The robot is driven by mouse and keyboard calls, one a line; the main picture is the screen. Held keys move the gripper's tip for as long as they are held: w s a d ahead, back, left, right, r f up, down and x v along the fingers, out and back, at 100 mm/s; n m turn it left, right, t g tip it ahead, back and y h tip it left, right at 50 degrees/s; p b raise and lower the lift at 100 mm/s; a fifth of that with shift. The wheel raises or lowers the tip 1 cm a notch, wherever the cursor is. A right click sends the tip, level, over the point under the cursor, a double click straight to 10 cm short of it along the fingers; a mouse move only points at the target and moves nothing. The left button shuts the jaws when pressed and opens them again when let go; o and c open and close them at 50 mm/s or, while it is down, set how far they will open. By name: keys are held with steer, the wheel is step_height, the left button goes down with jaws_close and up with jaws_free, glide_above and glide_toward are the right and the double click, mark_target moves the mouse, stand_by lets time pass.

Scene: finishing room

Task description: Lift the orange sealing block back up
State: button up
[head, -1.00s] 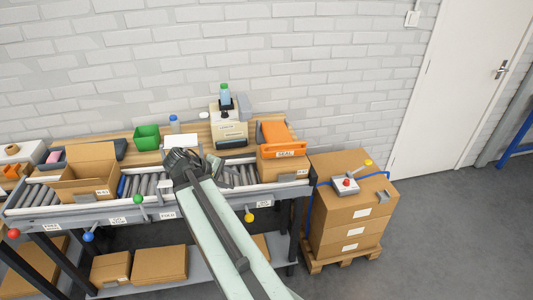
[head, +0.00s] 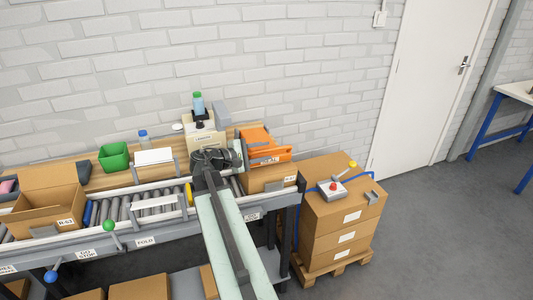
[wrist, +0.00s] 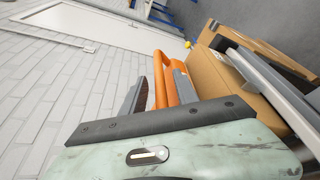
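The orange sealing block (head: 262,139), marked SEAL, sits low over the closed carton (head: 268,178) at the right end of the roller line. I cannot tell whether it touches the carton. My gripper (head: 236,157) is at the block's left side, pointing right. In the wrist view, my gripper (wrist: 158,92) has its two grey fingers apart. The block's orange handle bar (wrist: 161,80) shows between them, closer to the right finger. I cannot tell whether either finger touches it. My wrist hides part of the line in the head view.
An open carton (head: 48,212) stands on the rollers at left. A green bin (head: 114,156) and a beige machine (head: 204,143) are on the bench behind. Stacked cartons (head: 342,218) at right carry a control box with a red button (head: 333,187). Free floor lies at right.

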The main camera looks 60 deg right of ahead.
steer(key=shift+x, duration=1.25)
jaws_close()
stand_by(0.4)
